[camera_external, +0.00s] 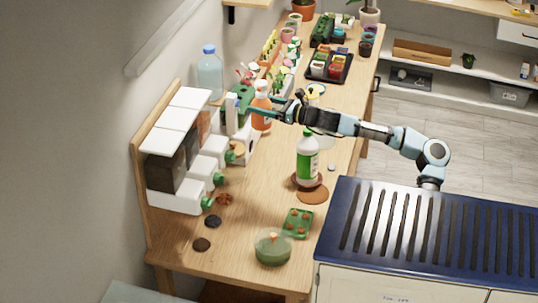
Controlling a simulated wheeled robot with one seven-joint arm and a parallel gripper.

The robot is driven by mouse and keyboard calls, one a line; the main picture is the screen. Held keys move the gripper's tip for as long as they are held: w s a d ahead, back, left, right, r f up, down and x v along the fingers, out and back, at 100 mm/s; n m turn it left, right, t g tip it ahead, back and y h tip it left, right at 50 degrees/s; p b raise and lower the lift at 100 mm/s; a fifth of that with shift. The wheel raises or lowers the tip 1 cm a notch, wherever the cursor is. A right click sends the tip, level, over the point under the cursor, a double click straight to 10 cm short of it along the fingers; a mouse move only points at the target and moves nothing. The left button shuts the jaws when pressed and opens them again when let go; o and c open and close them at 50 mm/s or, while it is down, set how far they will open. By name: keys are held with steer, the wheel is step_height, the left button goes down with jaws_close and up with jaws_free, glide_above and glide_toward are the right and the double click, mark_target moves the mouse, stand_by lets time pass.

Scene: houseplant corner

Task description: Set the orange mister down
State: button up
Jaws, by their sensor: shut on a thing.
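The fingers are small here and partly hard to make out. I cannot tell whether the mister's base touches the tabletop.
A green-and-white bottle (307,160) stands nearer, below my arm. A black tray (330,66) with small pots is farther back. A dispenser rack (180,150) lines the wall side. A green bowl (272,248) and green tray (297,222) are in front. Bare table lies left of the green-and-white bottle.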

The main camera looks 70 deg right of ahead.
mark_target(262, 107)
steer(key=s+a, duration=0.2)
steer(key=a, duration=0.1)
steer(key=shift+s+r+b, duration=0.25)
steer(key=shift+r+b, duration=0.05)
steer(key=shift+r, duration=0.05)
step_height(262, 107, down, 27)
steer(key=shift+d+f+p, duration=0.1)
steer(key=shift+p, duration=0.35)
steer(key=shift+f, duration=0.1)
steer(key=o, duration=1.6)
steer(key=shift+c, duration=0.2)
steer(key=s, duration=0.4)
steer(key=s+a+b, duration=0.1)
steer(key=s, duration=0.2)
steer(key=s+a+b, duration=0.1)
steer(key=s, duration=0.3)
steer(key=shift+s, duration=0.35)
